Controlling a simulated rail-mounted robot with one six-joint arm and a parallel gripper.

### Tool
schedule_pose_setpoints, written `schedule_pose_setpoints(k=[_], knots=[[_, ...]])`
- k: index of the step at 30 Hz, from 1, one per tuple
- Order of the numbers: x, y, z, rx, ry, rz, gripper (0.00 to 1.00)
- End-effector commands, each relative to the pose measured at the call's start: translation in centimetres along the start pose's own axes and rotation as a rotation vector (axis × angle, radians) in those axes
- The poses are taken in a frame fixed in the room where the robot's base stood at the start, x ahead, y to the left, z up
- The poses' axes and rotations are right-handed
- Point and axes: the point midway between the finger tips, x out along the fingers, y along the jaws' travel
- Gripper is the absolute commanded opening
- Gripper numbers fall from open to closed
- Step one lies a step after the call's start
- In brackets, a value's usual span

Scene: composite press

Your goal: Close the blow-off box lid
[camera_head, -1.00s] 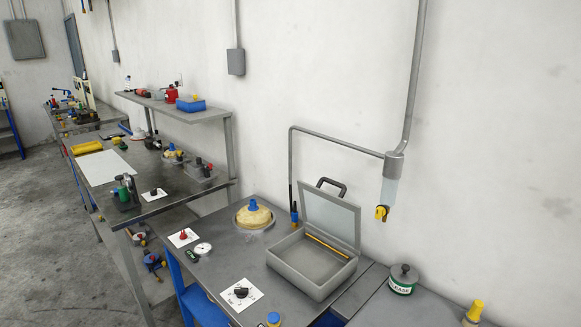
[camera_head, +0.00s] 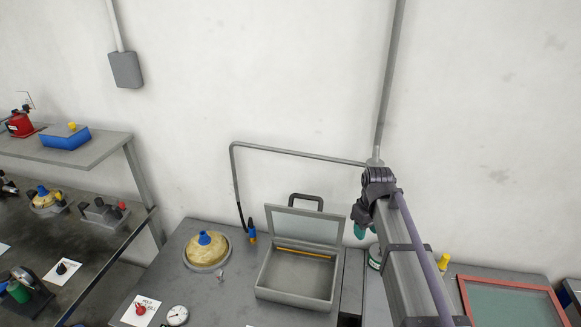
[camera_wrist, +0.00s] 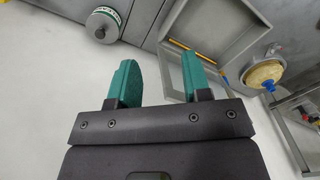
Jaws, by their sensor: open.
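The blow-off box (camera_head: 290,297) is a grey open tray on the bench, with a yellow strip along its inner back edge. Its lid (camera_head: 300,224) stands up at the back, open, with a pale panel and a dark handle (camera_head: 306,197) on its top edge. My gripper (camera_head: 361,230) is just right of the lid in the head view, with green fingers, apart from it. In the wrist view my gripper (camera_wrist: 157,65) is open with nothing between the fingers. Part of the grey box (camera_wrist: 222,28) shows beyond them at the upper right.
A yellow domed part with a blue top (camera_head: 205,252) sits left of the box. A blue and yellow nozzle (camera_head: 251,231) hangs beside the lid on a wall pipe (camera_head: 300,153). A green-labelled canister (camera_head: 375,257) stands to the right, partly behind my arm.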

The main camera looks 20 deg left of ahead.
Motion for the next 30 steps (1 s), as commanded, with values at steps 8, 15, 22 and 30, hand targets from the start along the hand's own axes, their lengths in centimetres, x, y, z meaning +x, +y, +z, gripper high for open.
schedule_pose_setpoints(k=[8,15,22,30], knots=[[-10.3,-6.0,-21.2,-0.786,-0.003,-0.005,0.44],[-9.7,-7.0,-22.3,-0.891,-0.003,-0.005,0.44],[-6.1,-6.9,-22.2,-0.888,-0.003,-0.005,0.44],[0.1,-6.9,-22.2,-0.886,-0.003,-0.005,0.44]])
